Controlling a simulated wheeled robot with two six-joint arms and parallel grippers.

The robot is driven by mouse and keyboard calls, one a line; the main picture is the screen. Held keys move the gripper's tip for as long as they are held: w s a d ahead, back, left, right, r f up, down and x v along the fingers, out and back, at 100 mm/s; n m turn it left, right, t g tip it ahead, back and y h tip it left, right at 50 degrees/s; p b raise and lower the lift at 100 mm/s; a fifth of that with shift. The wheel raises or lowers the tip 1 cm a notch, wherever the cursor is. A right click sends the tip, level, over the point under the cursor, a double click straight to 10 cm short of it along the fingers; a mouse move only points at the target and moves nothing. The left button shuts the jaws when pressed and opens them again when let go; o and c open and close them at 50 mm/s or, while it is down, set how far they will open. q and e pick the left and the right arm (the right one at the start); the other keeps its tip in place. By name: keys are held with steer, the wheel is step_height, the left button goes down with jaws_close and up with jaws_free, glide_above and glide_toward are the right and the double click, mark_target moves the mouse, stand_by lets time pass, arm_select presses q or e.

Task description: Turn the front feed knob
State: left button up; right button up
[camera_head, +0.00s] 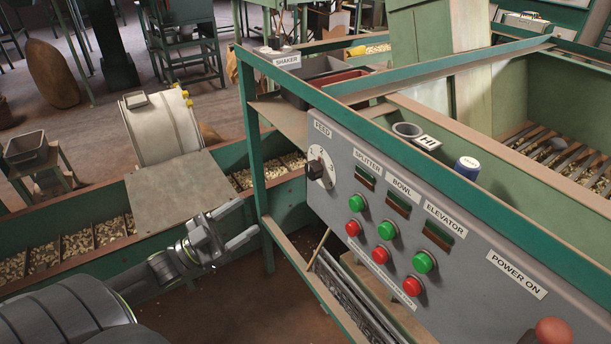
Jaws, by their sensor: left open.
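The feed knob (315,169) is a dark knob on a pale round dial, under the FEED label (322,130) at the left end of the grey control panel (465,287). My left gripper (242,221) is open and empty, its two fingers pointing right. In the picture it is left of and below the knob, apart from it, near the green frame post. My right gripper is not in view.
The panel also has several green buttons (387,230) and red buttons (412,286), and a larger reddish knob (553,332) at lower right. A green post (254,150) stands beside the panel's left end. Nut-filled bins (75,245) lie behind my left arm.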

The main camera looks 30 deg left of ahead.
mark_target(309, 173)
arm_select(q)
steer(key=p+x, duration=0.2)
steer(key=x, duration=1.4)
steer(key=shift+w, duration=0.1)
steer(key=shift+w+d+r, duration=0.1)
steer(key=shift+w+d, duration=0.05)
steer(key=shift+w, duration=0.25)
steer(key=shift+c, duration=0.8)
steer(key=c, duration=0.8)
steer(key=shift+c, duration=0.2)
